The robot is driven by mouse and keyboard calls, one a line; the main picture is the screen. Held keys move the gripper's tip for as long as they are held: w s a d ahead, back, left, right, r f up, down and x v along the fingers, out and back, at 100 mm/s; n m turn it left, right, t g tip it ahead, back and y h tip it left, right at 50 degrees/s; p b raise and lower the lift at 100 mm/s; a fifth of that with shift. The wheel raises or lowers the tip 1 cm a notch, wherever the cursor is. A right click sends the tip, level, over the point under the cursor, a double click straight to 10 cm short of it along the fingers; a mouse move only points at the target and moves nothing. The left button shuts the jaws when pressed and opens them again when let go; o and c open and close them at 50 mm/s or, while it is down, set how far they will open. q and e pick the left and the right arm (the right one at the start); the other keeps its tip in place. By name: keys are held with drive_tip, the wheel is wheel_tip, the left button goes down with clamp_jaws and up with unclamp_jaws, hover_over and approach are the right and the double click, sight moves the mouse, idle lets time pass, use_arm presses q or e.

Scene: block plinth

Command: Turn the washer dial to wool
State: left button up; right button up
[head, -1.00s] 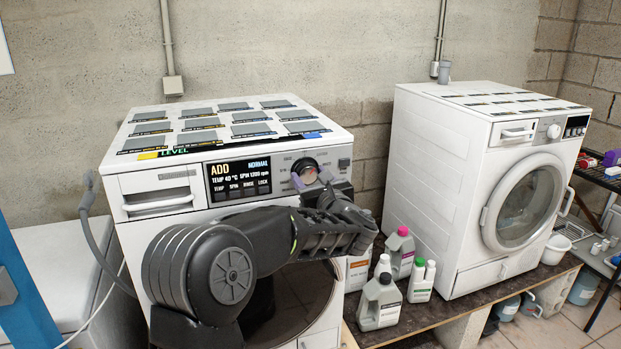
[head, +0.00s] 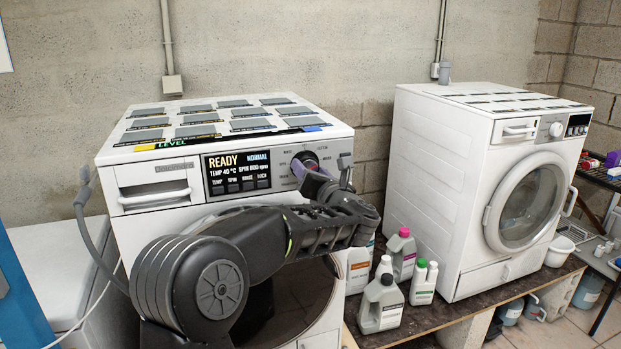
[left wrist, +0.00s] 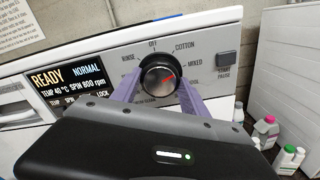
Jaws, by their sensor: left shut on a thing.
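The washer dial (head: 304,161) is a dark round knob with a silver rim on the left washer's front panel. In the left wrist view the dial (left wrist: 159,76) has a red mark pointing to the upper right, roughly toward MIXED. OFF, COTTON, MIXED and RINSE are readable around it; a label at right ending in "OOL" is partly covered. My left gripper (left wrist: 157,90) is shut on the dial, its purple fingers on either side; the gripper (head: 316,180) also shows in the head view. The display (head: 238,172) reads READY, 40 °C, 800 rpm. My right gripper is out of view.
A START/PAUSE button (left wrist: 226,62) sits right of the dial. Several bottles, including a grey one (head: 381,305), stand on the wooden platform right of the washer. A second washer (head: 440,190) stands further right. Flat tiles lie on the left washer's top.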

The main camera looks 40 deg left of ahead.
use_arm(q)
drive_tip(key=m, duration=0.9)
drive_tip(key=shift+m+p, duration=0.35)
drive_tip(key=shift+m, duration=0.05)
drive_tip(key=o, duration=1.4)
drive_tip(key=shift+c, duration=0.2)
drive_tip(key=shift+d, duration=0.1)
drive_tip(key=b+v, duration=0.2)
drive_tip(key=v, duration=0.5)
drive_tip(key=shift+s+d, duration=0.25)
drive_tip(key=shift+d, duration=0.05)
